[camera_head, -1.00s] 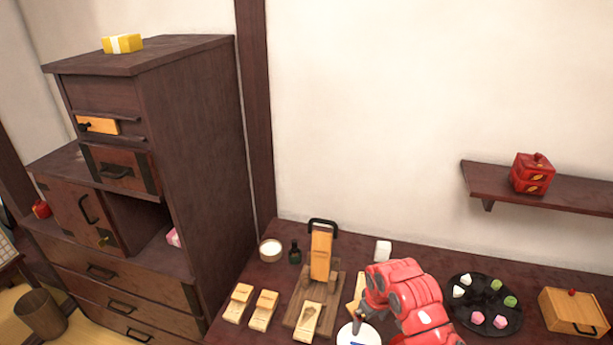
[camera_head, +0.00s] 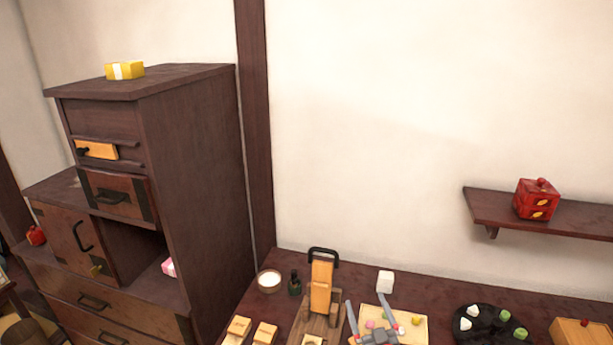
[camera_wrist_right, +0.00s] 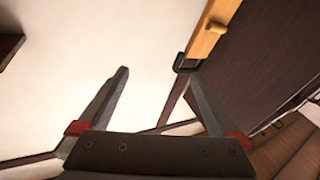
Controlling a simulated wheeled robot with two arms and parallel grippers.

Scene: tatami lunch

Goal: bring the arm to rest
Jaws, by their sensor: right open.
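My right gripper (camera_head: 367,305) shows at the bottom of the head view, with its two grey fingers spread apart and nothing between them. It appears in front of a light wooden board (camera_head: 407,325) with small pink and yellow pieces; I cannot tell its height above it. In the right wrist view, the open fingers (camera_wrist_right: 154,72) point toward the pale wall, with a light wooden piece with a black fitting (camera_wrist_right: 215,28) beyond the right finger. My left gripper is not in view.
A wooden stand with a black handle (camera_head: 321,287) stands just left of the gripper. A white cube (camera_head: 385,281) and a dark plate of sweets (camera_head: 463,337) are to the right. A tall dark cabinet (camera_head: 195,180) stands left. A shelf (camera_head: 485,211) holds a red box (camera_head: 536,200).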

